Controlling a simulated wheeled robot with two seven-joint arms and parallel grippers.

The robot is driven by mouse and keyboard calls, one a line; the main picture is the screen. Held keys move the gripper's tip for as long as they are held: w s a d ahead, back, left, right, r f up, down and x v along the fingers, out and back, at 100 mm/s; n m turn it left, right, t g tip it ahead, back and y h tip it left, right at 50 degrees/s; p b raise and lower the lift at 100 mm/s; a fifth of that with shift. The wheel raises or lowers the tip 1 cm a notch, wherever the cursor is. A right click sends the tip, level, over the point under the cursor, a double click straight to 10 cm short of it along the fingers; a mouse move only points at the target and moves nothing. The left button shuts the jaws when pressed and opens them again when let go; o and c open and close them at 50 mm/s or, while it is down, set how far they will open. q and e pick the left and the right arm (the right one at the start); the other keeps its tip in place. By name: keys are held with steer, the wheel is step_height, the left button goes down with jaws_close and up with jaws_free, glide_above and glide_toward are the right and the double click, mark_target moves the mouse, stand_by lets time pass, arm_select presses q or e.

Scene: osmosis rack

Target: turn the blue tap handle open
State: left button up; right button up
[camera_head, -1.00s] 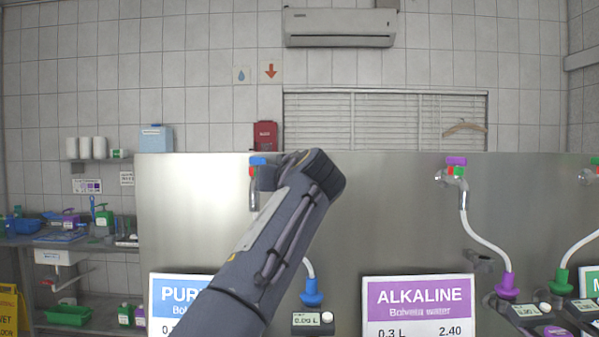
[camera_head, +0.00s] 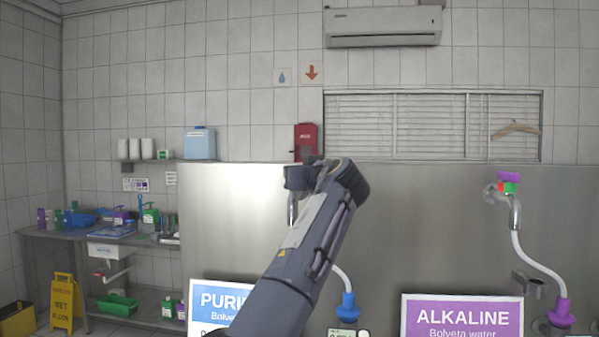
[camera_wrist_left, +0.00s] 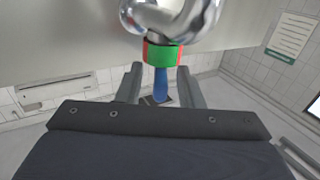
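In the left wrist view the blue tap handle (camera_wrist_left: 160,84) sticks out below a green and red collar (camera_wrist_left: 162,53) on a chrome tap (camera_wrist_left: 170,18). The two fingers of my left gripper (camera_wrist_left: 160,88) stand apart on either side of the handle, with a visible gap on each side. In the head view my left gripper (camera_head: 298,178) is at the tap on the steel panel and hides the blue handle. Only part of the chrome spout (camera_head: 293,208) shows below it. My right gripper is in neither view.
A purple-handled tap (camera_head: 508,178) with a white hose is further right on the steel panel (camera_head: 430,220). A blue nozzle (camera_head: 348,308) hangs from a white hose beside my arm. PURI (camera_head: 222,300) and ALKALINE (camera_head: 462,317) signs stand in front.

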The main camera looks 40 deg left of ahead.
arm_select(q)
jaws_close()
